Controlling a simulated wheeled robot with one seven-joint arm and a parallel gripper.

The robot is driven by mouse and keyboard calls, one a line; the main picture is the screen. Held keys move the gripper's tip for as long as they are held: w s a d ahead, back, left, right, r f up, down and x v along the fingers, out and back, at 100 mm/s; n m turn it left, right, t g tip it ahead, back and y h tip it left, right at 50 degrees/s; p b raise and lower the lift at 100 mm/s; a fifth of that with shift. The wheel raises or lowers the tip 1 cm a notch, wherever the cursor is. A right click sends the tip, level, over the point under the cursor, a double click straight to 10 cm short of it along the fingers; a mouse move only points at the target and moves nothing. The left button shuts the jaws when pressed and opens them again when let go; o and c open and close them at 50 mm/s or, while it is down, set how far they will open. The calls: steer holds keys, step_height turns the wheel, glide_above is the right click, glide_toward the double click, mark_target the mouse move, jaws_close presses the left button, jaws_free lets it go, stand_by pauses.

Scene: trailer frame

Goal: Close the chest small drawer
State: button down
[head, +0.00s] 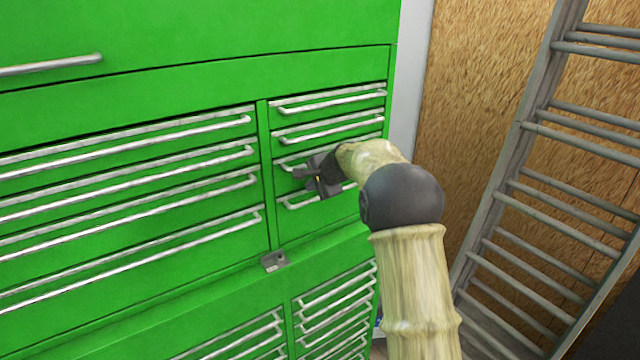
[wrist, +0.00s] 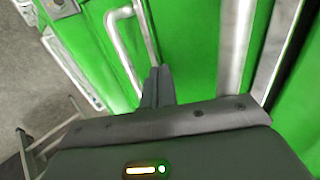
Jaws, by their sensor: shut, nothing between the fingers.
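The green chest (head: 190,80) fills the left and middle of the head view. Its small drawers with silver handles are stacked in the right column, such as the top one (head: 325,101). All the small drawers in the head view look about flush with the chest front. My gripper (head: 308,176) is at the third and fourth small drawers and partly hides their handles. In the wrist view my gripper's fingers (wrist: 157,85) are together and empty, close to a silver handle (wrist: 120,45) on a green front. I cannot tell whether they touch it.
Wide drawers with long handles (head: 130,190) fill the chest's left side. A silver latch (head: 273,261) sits below them, above a lower bank of drawers (head: 335,310). A metal ladder (head: 520,150) leans at the right before a wood-board wall (head: 480,60).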

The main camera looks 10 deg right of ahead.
steer(key=shift+w+a+r, duration=0.1)
steer(key=shift+a+r, duration=0.05)
steer(key=shift+r, duration=0.1)
steer(key=shift+a+r, duration=0.1)
stand_by(0.3)
steer(key=shift+f+b, duration=0.2)
steer(key=shift+b, duration=0.25)
steer(key=s+d+f+b+v, duration=0.1)
steer(key=b+v, duration=0.4)
steer(key=v, duration=0.8)
steer(key=shift+s+d+f+b, duration=0.2)
steer(key=shift+s+f+b, duration=0.1)
steer(key=shift+f, duration=0.4)
